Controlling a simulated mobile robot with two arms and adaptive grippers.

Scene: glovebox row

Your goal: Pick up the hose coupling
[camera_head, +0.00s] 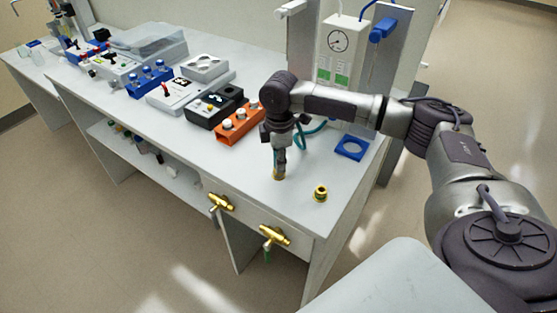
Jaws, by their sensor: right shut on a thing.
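My right gripper (279,168) points straight down over the front part of the white bench. It is shut on a small brass-brown piece, which I take for the hose coupling (278,177). Only the lower end of this piece shows; the fingers hide the rest. It is at or just above the bench top; I cannot tell whether it touches. A teal hose (312,133) curves on the bench behind the gripper. My left gripper is not in view.
A brass ring-shaped fitting (320,193) stands right of the gripper. A blue square holder (352,148) lies behind it. An orange block (240,124) with white knobs is to the left. Brass valves (274,236) stick out of the bench front. The front left bench top is clear.

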